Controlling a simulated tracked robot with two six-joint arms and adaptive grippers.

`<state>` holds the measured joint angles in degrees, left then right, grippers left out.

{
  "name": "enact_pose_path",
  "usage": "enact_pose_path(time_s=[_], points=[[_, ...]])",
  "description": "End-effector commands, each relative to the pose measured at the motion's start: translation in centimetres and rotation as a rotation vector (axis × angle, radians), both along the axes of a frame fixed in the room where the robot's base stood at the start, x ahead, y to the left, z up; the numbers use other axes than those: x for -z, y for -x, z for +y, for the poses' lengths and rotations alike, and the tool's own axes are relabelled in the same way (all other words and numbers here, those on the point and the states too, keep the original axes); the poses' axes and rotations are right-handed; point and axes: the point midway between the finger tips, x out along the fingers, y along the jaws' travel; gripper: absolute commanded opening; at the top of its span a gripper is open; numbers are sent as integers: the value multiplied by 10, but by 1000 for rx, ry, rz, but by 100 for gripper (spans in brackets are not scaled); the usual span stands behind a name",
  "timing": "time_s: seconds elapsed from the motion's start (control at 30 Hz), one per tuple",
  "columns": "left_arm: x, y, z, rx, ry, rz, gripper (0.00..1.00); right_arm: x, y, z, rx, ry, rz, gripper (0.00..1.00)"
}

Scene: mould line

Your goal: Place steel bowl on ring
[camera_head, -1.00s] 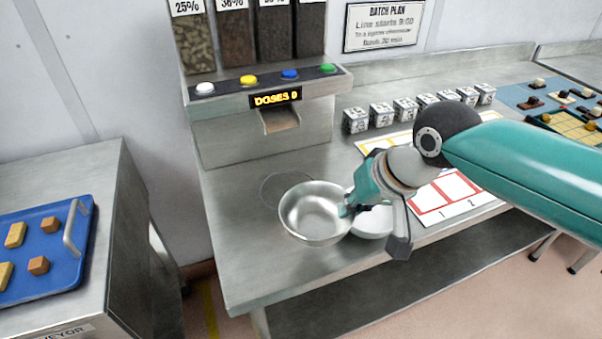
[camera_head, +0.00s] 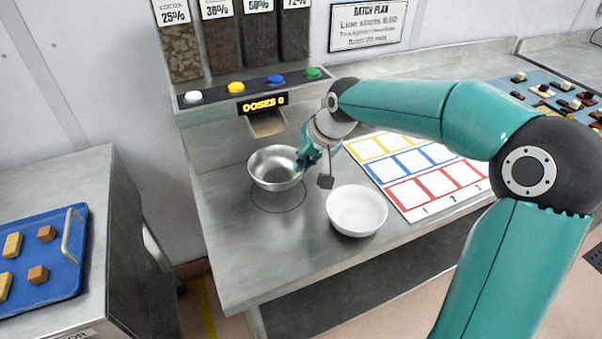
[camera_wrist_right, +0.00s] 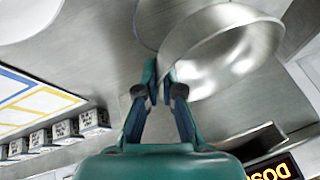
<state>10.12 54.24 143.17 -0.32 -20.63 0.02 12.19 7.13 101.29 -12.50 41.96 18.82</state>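The steel bowl (camera_head: 276,167) is held upright by its right rim in my right gripper (camera_head: 305,163). In the right wrist view, the fingers (camera_wrist_right: 163,85) close on the rim of the shiny bowl (camera_wrist_right: 222,55). The ring (camera_head: 279,208) is a thin dark circle on the steel bench. The bowl appears raised over the ring's far part and hides some of it; the exact height is hard to tell. My left gripper is not in view.
A white bowl (camera_head: 357,211) stands right of the ring. The dosing machine's spout (camera_head: 267,124) is just behind the steel bowl, under the display reading DOSES 0. A coloured grid mat (camera_head: 415,172) lies to the right. The bench left of the ring is clear.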

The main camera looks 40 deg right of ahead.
Motion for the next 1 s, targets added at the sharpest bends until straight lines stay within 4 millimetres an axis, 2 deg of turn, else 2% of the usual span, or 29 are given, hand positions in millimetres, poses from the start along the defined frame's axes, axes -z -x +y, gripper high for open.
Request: enact_pose_path(time_s=[0.27, 0.63, 0.8, 1.0], points=[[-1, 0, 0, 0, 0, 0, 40, 34, 1, 0, 0, -1, 3, 0], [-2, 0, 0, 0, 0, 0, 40, 40, -3, -1, 0, 0, -1, 0], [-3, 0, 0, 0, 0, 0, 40, 40, -3, -1, 0, 0, 0, 30], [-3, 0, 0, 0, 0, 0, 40, 40, -3, -1, 0, 0, 0, 31]])
